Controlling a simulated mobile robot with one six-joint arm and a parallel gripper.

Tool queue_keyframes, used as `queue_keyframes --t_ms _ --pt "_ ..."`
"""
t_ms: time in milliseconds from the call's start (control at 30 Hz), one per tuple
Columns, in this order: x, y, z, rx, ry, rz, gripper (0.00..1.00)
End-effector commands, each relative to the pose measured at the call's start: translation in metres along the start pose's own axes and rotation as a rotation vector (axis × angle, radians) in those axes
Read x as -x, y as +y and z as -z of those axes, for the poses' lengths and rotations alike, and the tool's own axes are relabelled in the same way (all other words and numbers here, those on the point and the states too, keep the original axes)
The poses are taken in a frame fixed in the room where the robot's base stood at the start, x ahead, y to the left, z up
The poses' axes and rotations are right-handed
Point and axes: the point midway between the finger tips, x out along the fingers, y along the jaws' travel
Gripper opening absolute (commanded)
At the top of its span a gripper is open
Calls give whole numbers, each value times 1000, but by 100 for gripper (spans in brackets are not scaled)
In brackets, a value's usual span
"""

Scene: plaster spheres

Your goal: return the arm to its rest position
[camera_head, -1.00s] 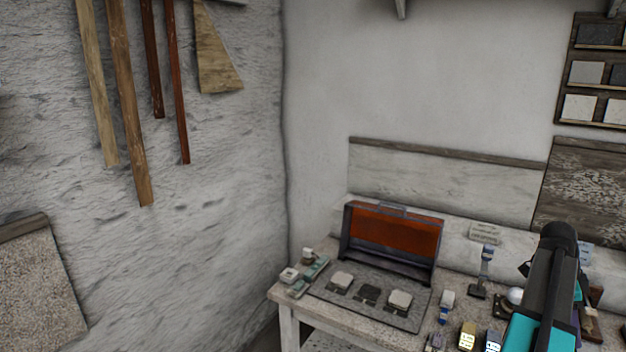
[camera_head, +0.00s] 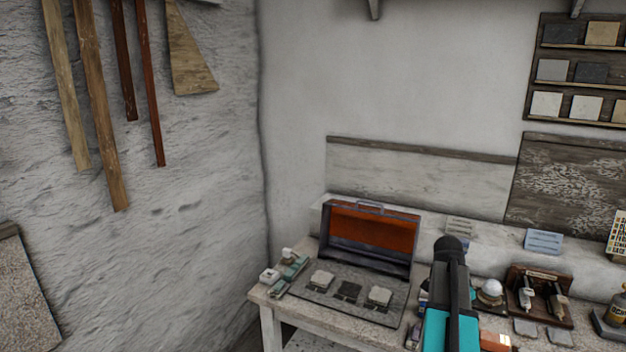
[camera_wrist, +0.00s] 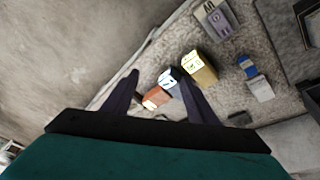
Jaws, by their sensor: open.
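My arm (camera_head: 452,290), black and teal, reaches up from the bottom of the head view, in front of the right part of the worktable (camera_head: 312,322). My gripper's fingers cannot be made out in the head view. In the wrist view my gripper (camera_wrist: 160,82) shows two dark fingers spread apart with nothing held between them. Small blocks lie beyond the fingers on the table: an orange one (camera_wrist: 155,98), a white and black one (camera_wrist: 170,78) and a yellow one (camera_wrist: 199,67).
An open case (camera_head: 370,232) with an orange lining stands on the table. A white sphere (camera_head: 492,287) sits on a small stand right of my arm. A wooden tool rack (camera_head: 540,292) and a bottle (camera_head: 619,296) stand further right. Open air lies above the table.

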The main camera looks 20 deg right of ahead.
Motion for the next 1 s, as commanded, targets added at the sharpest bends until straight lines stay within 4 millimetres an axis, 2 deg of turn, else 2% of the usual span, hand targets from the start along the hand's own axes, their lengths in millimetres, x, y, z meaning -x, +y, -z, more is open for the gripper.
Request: queue_keyframes --t_ms 33,200,500,767,1000 --pt "-4 -9 -24 65 -7 9 53" --pt "-14 -36 -91 276 -25 48 53" --pt "-29 -64 -212 640 -53 114 53" --pt "-41 -68 -317 951 -72 171 53" --pt "-51 -56 -409 1232 -85 224 53"
